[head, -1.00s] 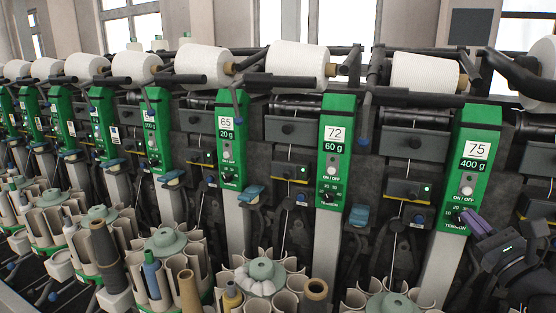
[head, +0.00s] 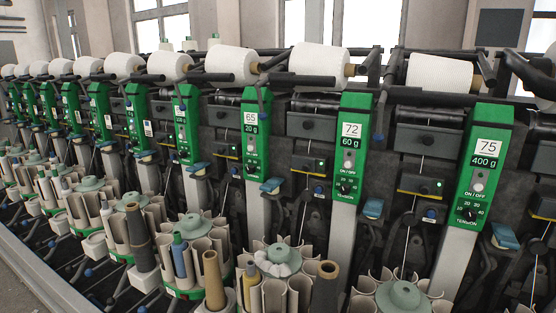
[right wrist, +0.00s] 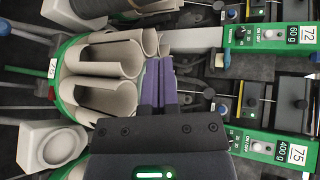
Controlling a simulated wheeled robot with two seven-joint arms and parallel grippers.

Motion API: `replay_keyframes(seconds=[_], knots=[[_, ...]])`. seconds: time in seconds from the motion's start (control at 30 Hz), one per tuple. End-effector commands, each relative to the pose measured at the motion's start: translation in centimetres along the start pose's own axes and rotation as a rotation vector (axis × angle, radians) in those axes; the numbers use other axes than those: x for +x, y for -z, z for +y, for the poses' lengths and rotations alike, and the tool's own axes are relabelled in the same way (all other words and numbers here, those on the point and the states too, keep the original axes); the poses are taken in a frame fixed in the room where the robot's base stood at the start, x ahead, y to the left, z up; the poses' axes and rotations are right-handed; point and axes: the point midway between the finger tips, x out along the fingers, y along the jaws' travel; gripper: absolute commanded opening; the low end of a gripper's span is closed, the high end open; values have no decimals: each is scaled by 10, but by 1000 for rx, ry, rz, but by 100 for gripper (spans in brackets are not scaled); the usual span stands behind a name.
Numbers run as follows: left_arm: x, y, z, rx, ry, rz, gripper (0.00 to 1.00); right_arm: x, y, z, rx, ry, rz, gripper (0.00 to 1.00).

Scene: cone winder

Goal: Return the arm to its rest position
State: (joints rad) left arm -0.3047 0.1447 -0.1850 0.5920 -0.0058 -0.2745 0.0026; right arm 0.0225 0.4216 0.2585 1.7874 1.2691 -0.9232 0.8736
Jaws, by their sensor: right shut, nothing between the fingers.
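My right gripper (right wrist: 158,64) shows in the right wrist view, with its two purple fingers together and nothing between them. It is beside the beige pockets of a bobbin magazine (right wrist: 105,115), and I cannot tell whether it touches them. The green unit panels 72 (right wrist: 270,36) and 75 (right wrist: 265,145) lie to the right of the fingers, apart from them. In the head view, panel 75 (head: 480,165) stands at the right with its tension knob clear. Neither gripper shows in the head view.
A row of green winding units, such as panel 65 (head: 256,135), runs to the left. White yarn cones (head: 320,60) lie along the top. Round magazines (head: 400,297) with bobbins, including a brown one (head: 214,280), stand in front. A strip of floor (head: 20,285) shows at lower left.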

Motion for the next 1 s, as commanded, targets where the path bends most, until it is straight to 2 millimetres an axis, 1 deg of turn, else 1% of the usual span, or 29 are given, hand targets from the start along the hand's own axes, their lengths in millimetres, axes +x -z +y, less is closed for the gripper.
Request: replay_keyframes(seconds=[0.03,0.07,0.1,0.17,0.2,0.27,0.3,0.4,0.5,0.67,0.7,0.8,0.87,0.97,1.0], knots=[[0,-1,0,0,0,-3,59,2,-18,22,-98,-80,-24,0],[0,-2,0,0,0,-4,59,2,-29,35,-170,-135,-40,0],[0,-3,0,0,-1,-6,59,2,-43,54,-268,-207,-63,0],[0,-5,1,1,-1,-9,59,-3,-64,80,-415,-312,-102,0],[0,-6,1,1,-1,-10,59,-7,-76,95,-512,-378,-131,0],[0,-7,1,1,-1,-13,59,-17,-94,117,-654,-473,-176,0],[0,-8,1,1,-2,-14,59,-24,-105,130,-746,-536,-206,0],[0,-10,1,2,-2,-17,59,-46,-128,153,-949,-672,-278,0],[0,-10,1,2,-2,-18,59,-69,-143,166,-1112,-789,-340,0],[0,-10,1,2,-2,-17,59,-107,-161,175,-1303,-959,-428,0],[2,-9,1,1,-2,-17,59,-109,-161,181,-1325,-988,-444,0],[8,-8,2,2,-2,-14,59,-94,-152,214,-1318,-1003,-462,0],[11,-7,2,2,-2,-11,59,-87,-149,233,-1314,-1012,-473,0],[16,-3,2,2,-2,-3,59,-77,-143,267,-1308,-1027,-493,0],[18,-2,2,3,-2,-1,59,-74,-141,282,-1306,-1034,-502,0]])
